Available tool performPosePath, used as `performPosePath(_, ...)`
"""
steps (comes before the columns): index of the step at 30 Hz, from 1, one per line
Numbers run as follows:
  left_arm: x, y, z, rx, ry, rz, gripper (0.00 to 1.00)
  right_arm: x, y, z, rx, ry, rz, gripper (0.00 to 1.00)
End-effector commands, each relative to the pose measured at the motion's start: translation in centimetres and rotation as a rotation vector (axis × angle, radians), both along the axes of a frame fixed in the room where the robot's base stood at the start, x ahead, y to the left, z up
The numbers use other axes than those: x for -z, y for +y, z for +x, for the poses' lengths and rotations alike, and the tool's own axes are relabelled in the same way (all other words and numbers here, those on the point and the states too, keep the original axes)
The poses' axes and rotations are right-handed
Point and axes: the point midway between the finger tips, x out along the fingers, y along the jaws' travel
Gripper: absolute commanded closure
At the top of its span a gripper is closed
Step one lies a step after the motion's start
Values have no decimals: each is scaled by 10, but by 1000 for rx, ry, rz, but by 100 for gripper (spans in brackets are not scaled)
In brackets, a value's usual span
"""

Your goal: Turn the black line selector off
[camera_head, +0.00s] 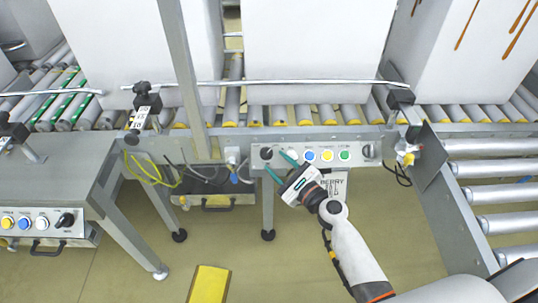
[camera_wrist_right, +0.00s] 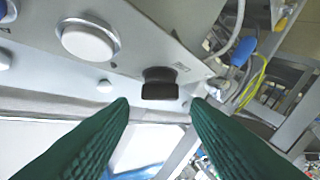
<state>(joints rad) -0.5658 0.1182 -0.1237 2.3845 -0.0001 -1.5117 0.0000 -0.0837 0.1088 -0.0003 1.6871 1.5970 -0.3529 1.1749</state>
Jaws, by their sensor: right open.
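The black line selector (camera_head: 266,153) is a knob at the left end of the grey control panel (camera_head: 360,153) on the conveyor's side. In the right wrist view the selector (camera_wrist_right: 160,84) shows as a dark block just beyond and between my fingertips. My right gripper (camera_head: 279,165) is open with green fingers, close to the selector. In the wrist view the open fingers (camera_wrist_right: 160,105) are spread to either side of the knob, with nothing visible between them. My left gripper is not in view.
Blue (camera_head: 309,155), yellow (camera_head: 327,155) and green (camera_head: 345,155) buttons sit right of the selector. Another panel at left has a second black knob (camera_head: 65,220). Large white boxes (camera_head: 318,50) stand on the rollers. A yellow step (camera_head: 209,284) lies on the floor.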

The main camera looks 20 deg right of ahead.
Motion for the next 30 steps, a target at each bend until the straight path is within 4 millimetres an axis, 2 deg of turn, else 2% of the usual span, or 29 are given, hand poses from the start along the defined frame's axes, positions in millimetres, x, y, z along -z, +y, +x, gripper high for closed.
performPosePath(3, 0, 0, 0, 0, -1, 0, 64, -1, 8, 21, 0, -1, -1, 56)
performPosePath(9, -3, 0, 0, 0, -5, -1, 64, 1, 15, 40, 1, 0, -1, 56)
performPosePath(20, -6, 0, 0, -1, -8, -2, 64, 1, 17, 44, 0, 0, -1, 56)
performPosePath(26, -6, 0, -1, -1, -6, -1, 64, 1, 17, 43, 0, 0, -2, 88)
performPosePath(30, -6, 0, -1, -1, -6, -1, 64, 0, 16, 43, -3, 2, -5, 88)
